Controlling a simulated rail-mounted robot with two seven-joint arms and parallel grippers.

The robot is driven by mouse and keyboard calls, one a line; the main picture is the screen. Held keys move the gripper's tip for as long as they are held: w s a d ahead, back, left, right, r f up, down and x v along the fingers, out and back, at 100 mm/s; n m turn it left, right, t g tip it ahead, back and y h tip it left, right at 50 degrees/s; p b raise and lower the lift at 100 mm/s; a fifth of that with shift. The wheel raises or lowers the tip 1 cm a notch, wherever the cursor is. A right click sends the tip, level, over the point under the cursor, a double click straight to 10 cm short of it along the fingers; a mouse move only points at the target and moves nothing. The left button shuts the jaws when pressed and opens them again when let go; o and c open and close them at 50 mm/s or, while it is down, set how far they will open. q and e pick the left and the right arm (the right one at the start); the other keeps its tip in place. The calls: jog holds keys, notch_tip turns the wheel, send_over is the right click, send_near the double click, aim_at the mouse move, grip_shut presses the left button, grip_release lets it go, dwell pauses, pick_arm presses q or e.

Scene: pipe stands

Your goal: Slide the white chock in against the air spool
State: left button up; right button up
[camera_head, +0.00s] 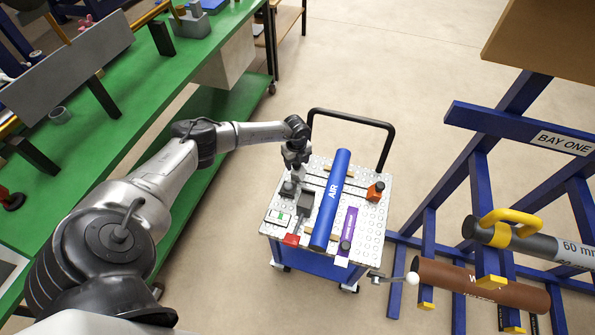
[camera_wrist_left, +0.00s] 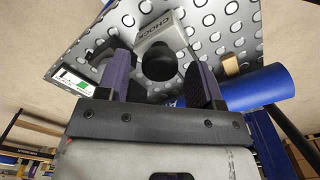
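The white chock (camera_wrist_left: 168,30), lettered CHOCK and fitted with a black knob (camera_wrist_left: 159,62), is on the perforated metal top in the left wrist view. My left gripper (camera_wrist_left: 156,72) has its two fingers apart, one on each side of the knob, with small gaps showing. In the head view my left gripper (camera_head: 291,172) points down at the trolley top, left of the blue air spool (camera_head: 331,200), and largely hides the chock there. The spool lies lengthwise on the trolley; its blue end also shows at right in the left wrist view (camera_wrist_left: 262,88). My right gripper is not seen.
The trolley top (camera_head: 372,215) also carries a dark grey block (camera_head: 304,203), a red piece (camera_head: 291,239), an orange block (camera_head: 375,190) and a purple strip (camera_head: 350,225). A black handle (camera_head: 352,116) rises behind. A blue pipe rack (camera_head: 480,150) stands right, a green bench (camera_head: 130,110) left.

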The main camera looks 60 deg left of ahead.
pick_arm(q)
jog(key=c, duration=0.6)
jog(key=shift+o, duration=0.2)
jog(key=shift+w+d, duration=0.3)
jog(key=shift+d, duration=0.1)
jog(key=shift+w+d, duration=0.65)
jog(key=shift+d, duration=0.1)
jog(key=shift+w+d, duration=0.7)
jog(key=shift+d, duration=0.1)
jog(key=shift+w+d, duration=0.25)
jog(key=shift+d, duration=0.1)
